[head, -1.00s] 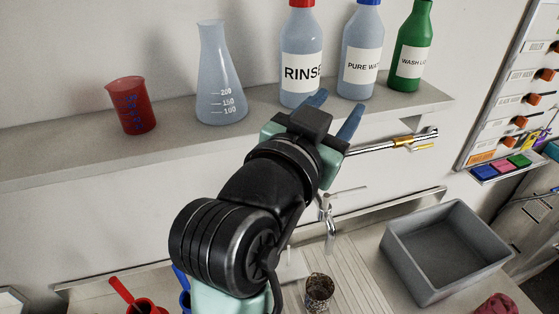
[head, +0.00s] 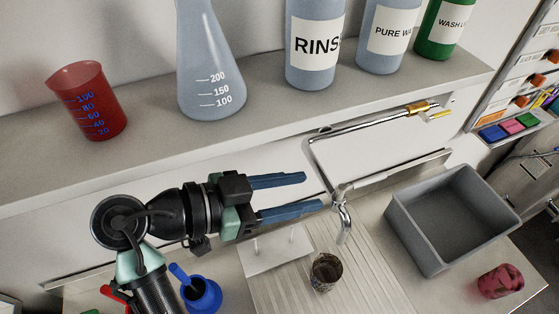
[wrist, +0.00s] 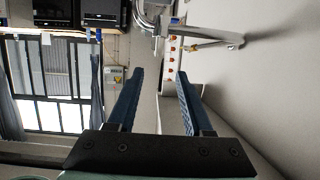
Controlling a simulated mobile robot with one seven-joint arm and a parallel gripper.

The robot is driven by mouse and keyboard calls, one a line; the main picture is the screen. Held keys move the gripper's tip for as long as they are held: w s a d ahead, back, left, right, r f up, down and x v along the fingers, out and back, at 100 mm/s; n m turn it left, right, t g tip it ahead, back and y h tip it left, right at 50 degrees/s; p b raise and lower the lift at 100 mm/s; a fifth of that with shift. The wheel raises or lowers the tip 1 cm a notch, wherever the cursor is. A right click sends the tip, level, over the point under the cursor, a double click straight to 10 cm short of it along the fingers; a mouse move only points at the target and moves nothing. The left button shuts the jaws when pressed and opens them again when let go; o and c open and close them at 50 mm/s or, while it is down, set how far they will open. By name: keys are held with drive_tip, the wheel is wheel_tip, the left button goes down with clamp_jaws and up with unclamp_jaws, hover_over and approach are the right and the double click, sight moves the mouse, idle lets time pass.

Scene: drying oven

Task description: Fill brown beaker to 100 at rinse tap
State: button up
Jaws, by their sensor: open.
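A small dark brown beaker (head: 326,273) with a mottled surface stands on the ridged draining board (head: 283,290), below and slightly left of the rinse tap's spout. No marks can be read on it. The chrome tap (head: 343,215) points down; I see no water running. My gripper (head: 312,192) is open and empty, pointing right, its fingertips just left of the tap and above the beaker, apart from it. In the wrist view my two blue fingers (wrist: 160,73) are spread with nothing between them; the beaker does not show there.
A red graduated beaker (head: 88,100), a flask (head: 208,75) and bottles, one labelled RINSE (head: 315,45), stand on the shelf (head: 270,125). A chrome pipe (head: 370,132) runs under it. A grey basin (head: 435,255) and pink mottled vessel (head: 500,281) are right; a blue vessel (head: 203,294) is left.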

sight(356, 184)
drive_tip(key=p+x, duration=0.2)
drive_tip(key=x, duration=0.3)
drive_tip(key=p+x, duration=0.2)
drive_tip(key=x, duration=0.4)
drive_tip(key=shift+s+d+r+p, duration=0.1)
drive_tip(key=shift+s+d+p, duration=0.1)
drive_tip(key=shift+d+p, duration=0.1)
drive_tip(key=shift+w+d+f, duration=0.25)
drive_tip(key=shift+d+f, duration=0.1)
drive_tip(key=shift+d, duration=0.2)
drive_tip(key=shift+c, duration=0.2)
